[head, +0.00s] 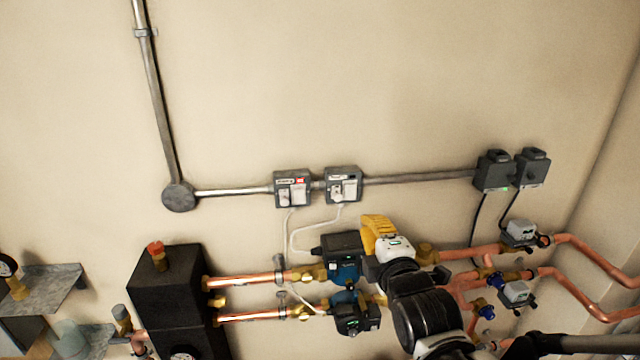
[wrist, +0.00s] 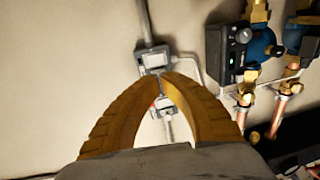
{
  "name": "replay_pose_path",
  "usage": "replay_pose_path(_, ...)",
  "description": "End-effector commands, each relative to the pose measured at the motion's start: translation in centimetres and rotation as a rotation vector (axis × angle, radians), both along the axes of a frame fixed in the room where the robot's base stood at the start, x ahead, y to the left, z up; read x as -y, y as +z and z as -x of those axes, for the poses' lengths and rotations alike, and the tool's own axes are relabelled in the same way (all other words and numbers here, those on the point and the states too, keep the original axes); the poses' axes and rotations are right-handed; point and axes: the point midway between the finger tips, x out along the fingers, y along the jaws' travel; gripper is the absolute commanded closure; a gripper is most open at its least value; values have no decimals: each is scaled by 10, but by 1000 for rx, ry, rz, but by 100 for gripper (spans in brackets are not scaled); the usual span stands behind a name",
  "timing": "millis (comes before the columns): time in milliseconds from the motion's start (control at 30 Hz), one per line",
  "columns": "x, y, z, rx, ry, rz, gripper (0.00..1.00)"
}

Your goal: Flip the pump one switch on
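Two small grey switch boxes with white faces are fixed side by side on the wall. The left switch box (head: 293,188) has a red mark on its label; the right switch box (head: 343,185) has a plain white label. Their lettering is too small to tell which is pump one, and the switch positions are unclear. In the wrist view the right box (wrist: 154,60) is just beyond the fingertips, and the left box (wrist: 166,104) shows between the fingers. My gripper (head: 376,222), with yellow fingers, is below and right of the boxes. Its tips (wrist: 162,77) meet, holding nothing visible.
Two pumps, the upper (head: 345,262) and lower (head: 352,315), sit on copper pipes below the boxes. A grey conduit (head: 420,179) runs right to two dark control boxes (head: 494,171). White cables hang below the switch boxes.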

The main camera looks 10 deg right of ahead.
Motion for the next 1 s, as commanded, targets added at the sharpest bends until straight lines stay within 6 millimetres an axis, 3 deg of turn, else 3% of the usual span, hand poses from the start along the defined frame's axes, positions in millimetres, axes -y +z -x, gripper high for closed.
replay_pose_path(500, 0, -13, -103, 0, 0, -1, 100)
replay_pose_path(700, 0, -15, -122, -1, 0, -1, 100)
replay_pose_path(1000, 0, -16, -126, -1, 0, -1, 100)
